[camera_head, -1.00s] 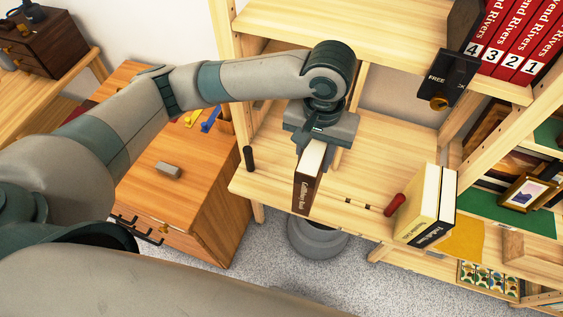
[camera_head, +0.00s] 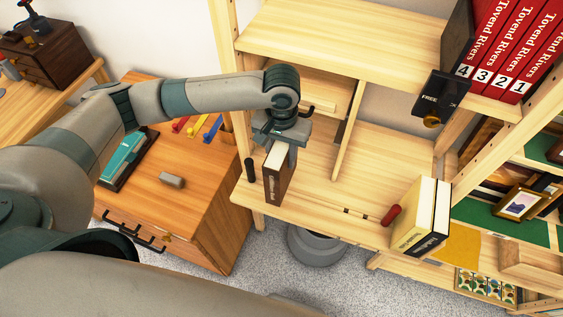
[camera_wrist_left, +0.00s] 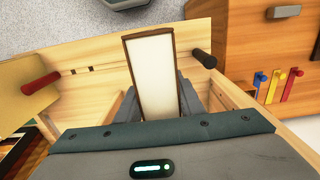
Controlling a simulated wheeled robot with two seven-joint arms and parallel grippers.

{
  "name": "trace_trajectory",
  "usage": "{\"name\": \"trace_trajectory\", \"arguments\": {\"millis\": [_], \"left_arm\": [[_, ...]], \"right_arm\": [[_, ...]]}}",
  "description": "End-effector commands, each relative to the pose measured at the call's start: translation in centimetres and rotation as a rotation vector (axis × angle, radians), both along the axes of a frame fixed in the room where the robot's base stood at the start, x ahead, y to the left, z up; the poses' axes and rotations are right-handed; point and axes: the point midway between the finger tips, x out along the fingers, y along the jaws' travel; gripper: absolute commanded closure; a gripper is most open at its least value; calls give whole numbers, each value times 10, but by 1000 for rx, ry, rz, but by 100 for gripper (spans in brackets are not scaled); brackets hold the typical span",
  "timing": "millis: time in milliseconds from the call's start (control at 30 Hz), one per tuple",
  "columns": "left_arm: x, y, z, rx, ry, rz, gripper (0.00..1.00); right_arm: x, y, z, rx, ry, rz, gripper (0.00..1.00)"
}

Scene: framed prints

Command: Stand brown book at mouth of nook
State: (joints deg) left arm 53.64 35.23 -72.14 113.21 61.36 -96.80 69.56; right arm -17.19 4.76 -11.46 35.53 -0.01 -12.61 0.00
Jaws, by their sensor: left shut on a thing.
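The brown book (camera_head: 276,178) is upright, its dark spine facing out, near the front left of the wooden shelf. My left gripper (camera_head: 282,143) is shut on it from above. The wrist view shows the book's pale page edge (camera_wrist_left: 152,75) between my left gripper's fingers (camera_wrist_left: 158,100). I cannot tell whether the book's foot touches the shelf. A compartment behind, left of a thin upright divider (camera_head: 347,135), looks like the nook; my gripper partly hides it. My right gripper is not in view.
A dark peg (camera_head: 249,170) stands just left of the book. A red cylinder (camera_head: 391,215) and a cream book (camera_head: 418,215) are to the right on the shelf. Bare shelf board (camera_head: 330,195) lies between. A wooden cabinet (camera_head: 190,205) stands left; a grey bin (camera_head: 317,245) is below.

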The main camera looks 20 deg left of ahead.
Motion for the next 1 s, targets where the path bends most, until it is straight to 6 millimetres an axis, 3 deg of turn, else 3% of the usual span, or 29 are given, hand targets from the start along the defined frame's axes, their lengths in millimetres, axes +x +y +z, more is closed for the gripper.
{"name": "trace_trajectory", "arguments": {"millis": [267, 633, 1000], "left_arm": [[0, -1, -3, -1, 0, 1, 100], [0, 0, -37, 1, -1, 0, 100], [0, 0, -40, 0, -1, 0, 100]], "right_arm": [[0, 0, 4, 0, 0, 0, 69], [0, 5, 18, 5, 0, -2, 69], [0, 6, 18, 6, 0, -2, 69]]}}
